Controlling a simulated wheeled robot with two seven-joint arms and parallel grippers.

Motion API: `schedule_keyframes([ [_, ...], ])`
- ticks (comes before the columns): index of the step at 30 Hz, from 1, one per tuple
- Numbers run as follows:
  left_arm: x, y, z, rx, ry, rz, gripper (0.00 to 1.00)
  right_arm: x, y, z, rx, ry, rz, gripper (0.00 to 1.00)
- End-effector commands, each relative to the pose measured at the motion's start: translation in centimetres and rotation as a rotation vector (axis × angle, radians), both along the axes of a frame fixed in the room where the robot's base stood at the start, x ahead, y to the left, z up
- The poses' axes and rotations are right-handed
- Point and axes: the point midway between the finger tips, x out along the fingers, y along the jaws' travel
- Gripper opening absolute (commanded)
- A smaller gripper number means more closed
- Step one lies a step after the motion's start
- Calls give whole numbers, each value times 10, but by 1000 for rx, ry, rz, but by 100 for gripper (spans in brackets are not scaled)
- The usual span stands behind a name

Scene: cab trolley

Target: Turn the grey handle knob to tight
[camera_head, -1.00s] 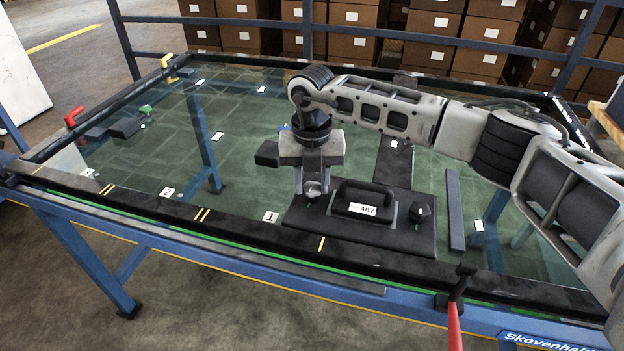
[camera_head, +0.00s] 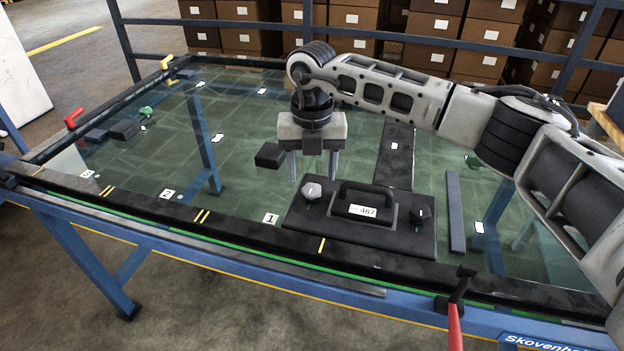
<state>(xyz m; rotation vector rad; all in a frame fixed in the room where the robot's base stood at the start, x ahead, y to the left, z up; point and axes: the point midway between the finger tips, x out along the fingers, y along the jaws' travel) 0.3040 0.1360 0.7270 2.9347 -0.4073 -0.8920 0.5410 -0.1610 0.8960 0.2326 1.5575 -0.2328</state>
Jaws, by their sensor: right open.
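The grey knob (camera_head: 312,190) stands on the left end of a dark base plate (camera_head: 300,215) in the head view. It looks faceted, and its top now shows clearly. On the same plate are a black carry handle (camera_head: 368,195) with a white label reading 467 and a black knob (camera_head: 417,213) at the right end. My right gripper (camera_head: 312,175) points down just above and behind the grey knob. Its two fingers are spread apart and empty, with the knob below them. My left gripper is not in view.
The plate lies on a glass tabletop with a black rim (camera_head: 230,225). A red lever clamp (camera_head: 455,310) is at the front edge, another red clamp (camera_head: 74,118) at the far left. Dark strips lie right of the plate. The glass to the left is mostly clear.

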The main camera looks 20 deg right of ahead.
Motion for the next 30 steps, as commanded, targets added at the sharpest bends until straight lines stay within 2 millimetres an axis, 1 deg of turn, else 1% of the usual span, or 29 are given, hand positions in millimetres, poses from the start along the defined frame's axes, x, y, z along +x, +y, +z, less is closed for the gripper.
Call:
schedule_keyframes([
  [1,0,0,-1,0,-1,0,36,1,0,14,1,-6,1,56],
  [3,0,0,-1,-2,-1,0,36,1,0,32,1,-7,1,56],
  [9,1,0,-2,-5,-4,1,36,1,0,79,1,-6,-1,56],
  [12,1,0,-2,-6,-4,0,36,0,0,98,1,-4,-1,56],
  [15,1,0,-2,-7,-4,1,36,0,0,111,1,-3,-1,56],
  [18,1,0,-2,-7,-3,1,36,0,0,119,0,-2,-1,56],
  [21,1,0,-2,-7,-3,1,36,0,0,123,0,-2,-1,56],
  [30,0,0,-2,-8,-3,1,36,0,0,123,1,-1,-1,56],
])
